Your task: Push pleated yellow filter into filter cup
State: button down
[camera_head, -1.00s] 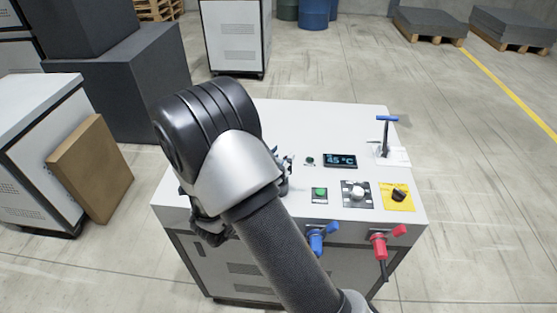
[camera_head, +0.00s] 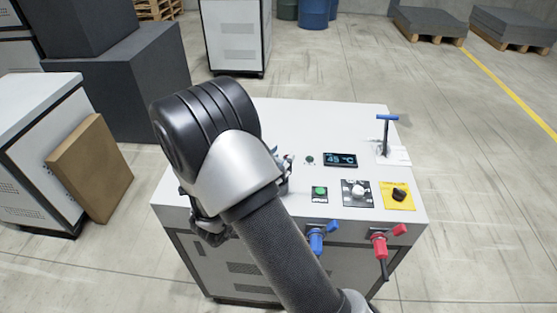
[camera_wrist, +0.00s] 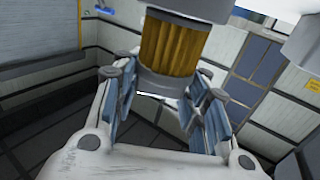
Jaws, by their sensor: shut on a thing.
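The pleated yellow filter (camera_wrist: 168,42) is upright at the top centre of the wrist view, with a dark grey end band (camera_wrist: 163,84) at its lower end. My gripper (camera_wrist: 163,78) has its blue-padded fingers on both sides of this grey end and is shut on the filter. The filter's upper end meets a pale round part (camera_wrist: 193,9) at the picture's top edge, which may be the filter cup. How deep the filter sits in it cannot be told. In the head view my arm hides the filter, the cup and most of my gripper.
A white machine cabinet (camera_head: 300,120) stands under my arm, with a display (camera_head: 340,160), a green button (camera_head: 319,191), knobs, a blue T-handle (camera_head: 386,120), and blue (camera_head: 317,238) and red (camera_head: 380,243) valve handles in front. A cardboard box (camera_head: 92,168) leans at left.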

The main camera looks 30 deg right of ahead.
jog(key=shift+f+b, duration=1.55)
jog(key=shift+f, duration=0.4)
dwell(6.0)
